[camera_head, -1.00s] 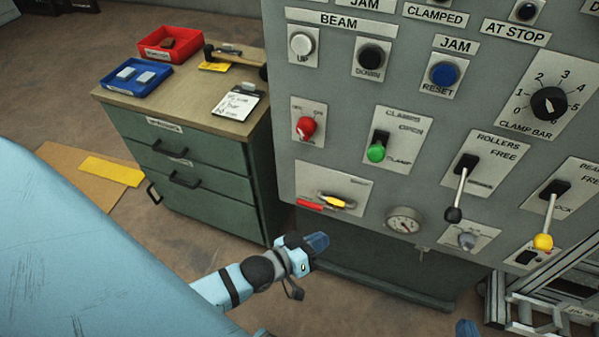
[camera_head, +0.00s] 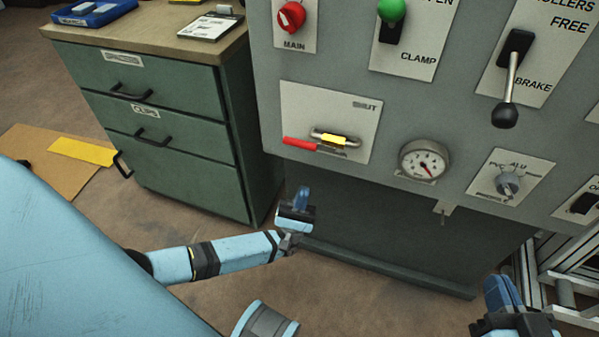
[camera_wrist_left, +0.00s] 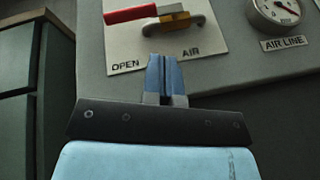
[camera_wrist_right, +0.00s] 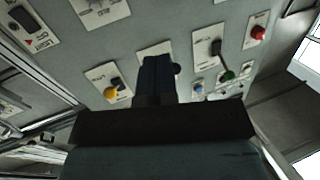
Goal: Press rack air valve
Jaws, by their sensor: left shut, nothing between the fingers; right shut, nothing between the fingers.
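The air valve is a red lever (camera_head: 299,143) with a yellow sleeve (camera_head: 334,139) on a grey handle, on a pale plate (camera_head: 300,105) low on the grey panel. The red lever (camera_wrist_left: 131,14) also shows in the left wrist view, above the labels OPEN and AIR. My left gripper (camera_head: 302,196) is shut and empty, below the valve plate and apart from it. In the left wrist view its blue fingertips (camera_wrist_left: 163,62) point up toward the plate's lower edge. My right gripper (camera_head: 503,290) is shut and empty, low at the right, below the panel.
A pressure gauge (camera_head: 425,160) sits right of the valve. A rollers lever (camera_head: 508,90), a green knob (camera_head: 391,10) and a red main knob (camera_head: 291,16) are higher on the panel. A green drawer cabinet (camera_head: 170,125) stands at the left. A metal frame (camera_head: 565,270) is at the right.

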